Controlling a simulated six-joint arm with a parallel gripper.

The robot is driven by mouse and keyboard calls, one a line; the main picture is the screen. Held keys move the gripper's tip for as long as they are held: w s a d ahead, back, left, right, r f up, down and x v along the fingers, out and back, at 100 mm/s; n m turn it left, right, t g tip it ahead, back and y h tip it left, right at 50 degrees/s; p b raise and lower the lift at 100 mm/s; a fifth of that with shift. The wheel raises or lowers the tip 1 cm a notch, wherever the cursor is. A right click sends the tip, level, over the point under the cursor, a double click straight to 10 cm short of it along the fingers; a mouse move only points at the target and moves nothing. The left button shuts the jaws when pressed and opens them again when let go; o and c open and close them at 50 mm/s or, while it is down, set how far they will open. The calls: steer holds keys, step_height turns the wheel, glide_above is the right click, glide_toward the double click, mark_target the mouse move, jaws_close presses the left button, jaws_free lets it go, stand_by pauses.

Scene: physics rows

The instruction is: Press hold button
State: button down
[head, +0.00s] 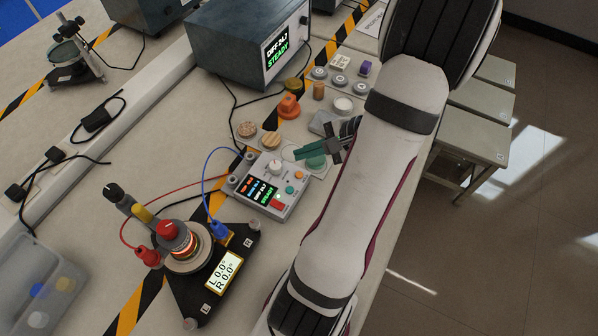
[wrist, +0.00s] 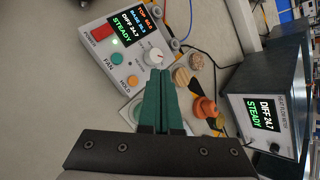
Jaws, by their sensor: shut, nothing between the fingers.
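The grey control box (head: 247,195) stands on the bench with a lit display, a red power button and a white knob. Its orange hold button (head: 299,174) is near the box's right edge. In the wrist view, the hold button (wrist: 132,80) lies just left of my fingers, below the teal fan button (wrist: 117,58). My gripper (head: 296,154) has green fingers, shut and empty, just beyond the box's upper right corner in the head view. In the wrist view, the fingertips (wrist: 160,72) show beside the knob (wrist: 153,57). The height gap above the panel is hard to tell.
A meter (head: 240,45) reading "DIFF 24.7 STEADY" stands behind. Left of the control box is a black triangular stand (head: 190,292) with a coil, wired by red and blue leads. Orange (head: 289,107) and wooden pieces sit close to my gripper.

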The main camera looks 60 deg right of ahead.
steer(key=shift+f, duration=2.5)
steer(key=shift+f, duration=0.4)
steer(key=shift+f, duration=0.35)
stand_by(0.4)
steer(key=shift+r, duration=0.8)
steer(key=shift+r, duration=0.1)
steer(key=shift+r, duration=2.4)
